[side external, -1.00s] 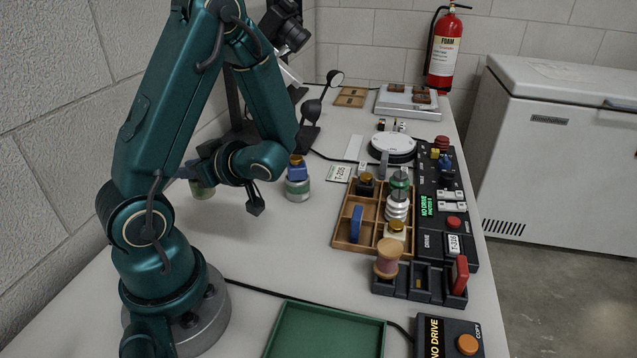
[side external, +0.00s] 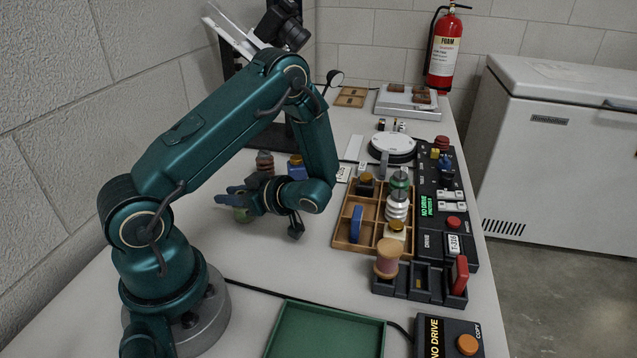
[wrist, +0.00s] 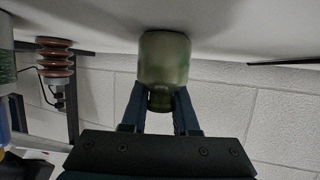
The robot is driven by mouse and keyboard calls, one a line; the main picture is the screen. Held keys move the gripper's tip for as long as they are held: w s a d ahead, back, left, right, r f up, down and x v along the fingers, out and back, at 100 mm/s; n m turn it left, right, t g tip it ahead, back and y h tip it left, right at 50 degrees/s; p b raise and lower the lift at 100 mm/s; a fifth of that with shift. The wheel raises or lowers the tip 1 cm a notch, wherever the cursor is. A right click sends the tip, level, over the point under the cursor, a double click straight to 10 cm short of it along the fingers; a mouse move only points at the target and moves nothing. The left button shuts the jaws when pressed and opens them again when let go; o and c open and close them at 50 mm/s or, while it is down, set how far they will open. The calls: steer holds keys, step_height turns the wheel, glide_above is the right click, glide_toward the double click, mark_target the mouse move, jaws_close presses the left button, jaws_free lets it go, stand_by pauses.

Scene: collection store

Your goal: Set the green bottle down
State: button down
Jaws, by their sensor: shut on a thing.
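The green bottle (wrist: 165,62) is between the two fingers of my gripper (wrist: 160,112) in the wrist view, which is upside down. The fingers are shut on it near its neck, and its base points toward the pale tabletop. Whether the base touches the table I cannot tell. In the side external view the bottle (side external: 241,215) shows as a small green piece beneath my gripper (side external: 232,200), left of the wooden tray. The rest of it is hidden by the gripper.
A wooden compartment tray (side external: 340,240) is to the right. A green tray (side external: 325,335) lies in front. Bare tabletop (side external: 270,270) lies between.

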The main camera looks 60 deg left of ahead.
steer(key=c, duration=0.7)
jaws_free()
steer(key=shift+f, duration=0.1)
